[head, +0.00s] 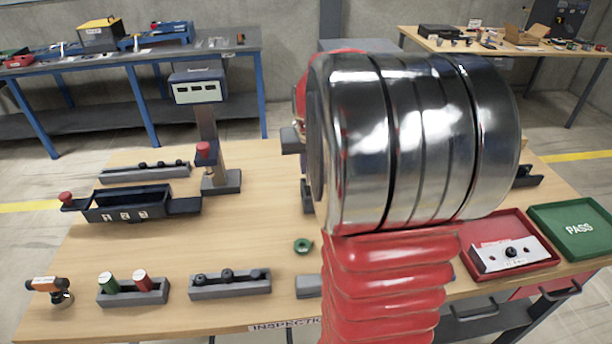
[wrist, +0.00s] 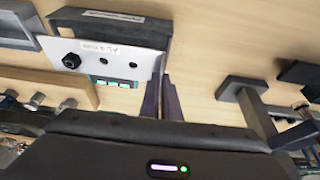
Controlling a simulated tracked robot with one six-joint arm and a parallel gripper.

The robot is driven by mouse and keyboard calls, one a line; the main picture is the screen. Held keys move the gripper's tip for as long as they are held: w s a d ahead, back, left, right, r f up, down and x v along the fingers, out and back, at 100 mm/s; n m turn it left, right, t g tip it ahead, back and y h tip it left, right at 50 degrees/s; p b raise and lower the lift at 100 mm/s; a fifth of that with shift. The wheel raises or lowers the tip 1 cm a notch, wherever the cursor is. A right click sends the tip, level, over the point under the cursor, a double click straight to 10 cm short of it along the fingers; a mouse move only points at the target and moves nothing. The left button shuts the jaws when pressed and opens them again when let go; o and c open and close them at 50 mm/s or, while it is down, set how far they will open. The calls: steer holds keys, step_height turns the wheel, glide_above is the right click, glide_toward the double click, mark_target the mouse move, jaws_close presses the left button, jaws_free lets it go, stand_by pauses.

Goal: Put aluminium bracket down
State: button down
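In the wrist view, the aluminium bracket (wrist: 112,50) is a pale metal plate with a label, several holes and a black round part in one of them. My gripper (wrist: 162,90) shows as two dark fingers close together at the bracket's right end. It looks shut on the flange there. The bracket appears raised above the wooden bench. In the head view, my own arm hides the gripper and the held bracket.
A red tray (head: 470,279) holds a similar pale plate (head: 490,262), left of the green PASS tray (head: 550,211). A display unit (head: 199,90) stands on a post at the back left. The numbered black bin (head: 140,213) and grey holders (head: 232,289) occupy the left. Clear bench lies between them.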

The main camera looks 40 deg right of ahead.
steer(key=shift+f, duration=2.35)
steer(key=c, duration=2)
jaws_free()
steer(key=shift+r, duration=0.1)
steer(key=shift+r, duration=0.25)
steer(key=v, duration=1.2)
steer(key=shift+w+r, duration=0.1)
steer(key=shift+r, duration=0.25)
